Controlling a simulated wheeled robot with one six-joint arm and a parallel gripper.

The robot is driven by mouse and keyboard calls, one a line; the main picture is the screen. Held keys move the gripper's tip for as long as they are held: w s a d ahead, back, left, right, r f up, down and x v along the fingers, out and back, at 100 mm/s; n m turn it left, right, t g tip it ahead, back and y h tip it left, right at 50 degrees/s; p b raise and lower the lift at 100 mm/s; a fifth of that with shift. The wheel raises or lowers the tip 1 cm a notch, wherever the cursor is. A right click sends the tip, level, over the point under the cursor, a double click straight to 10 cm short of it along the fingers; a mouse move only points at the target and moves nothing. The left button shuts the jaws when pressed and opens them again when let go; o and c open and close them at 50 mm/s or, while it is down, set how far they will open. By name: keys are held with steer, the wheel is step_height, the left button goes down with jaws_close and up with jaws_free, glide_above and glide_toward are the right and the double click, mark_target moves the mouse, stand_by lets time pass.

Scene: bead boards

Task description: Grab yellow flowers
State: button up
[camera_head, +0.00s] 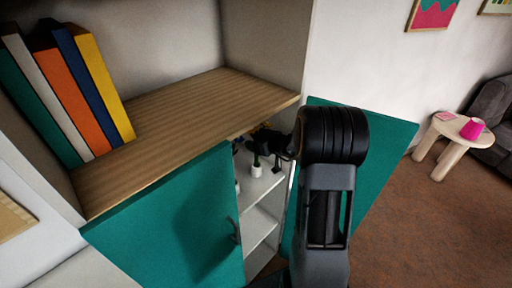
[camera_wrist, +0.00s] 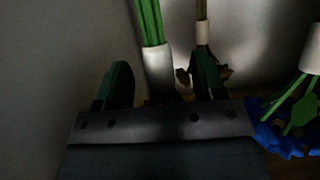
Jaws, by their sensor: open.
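In the wrist view my gripper (camera_wrist: 161,82) is open, one finger on each side. A white sleeve or pot (camera_wrist: 157,66) with green stems (camera_wrist: 148,20) appears between the fingers; I cannot tell whether they touch it. Dim brownish-yellow petals show by the right finger. Blue flowers (camera_wrist: 282,137) with a white holder (camera_wrist: 312,52) are at the right. My gripper body hides the lower middle.
The teal left door (camera_head: 165,225) and right door (camera_head: 385,140) stand open beside the white shelves (camera_head: 262,222). The wooden top (camera_head: 185,105) holds several books (camera_head: 85,85). A round side table (camera_head: 452,130) with a pink cup (camera_head: 472,128) stands far right.

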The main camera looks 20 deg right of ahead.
steer(key=shift+w, duration=0.1)
jaws_close()
stand_by(0.6)
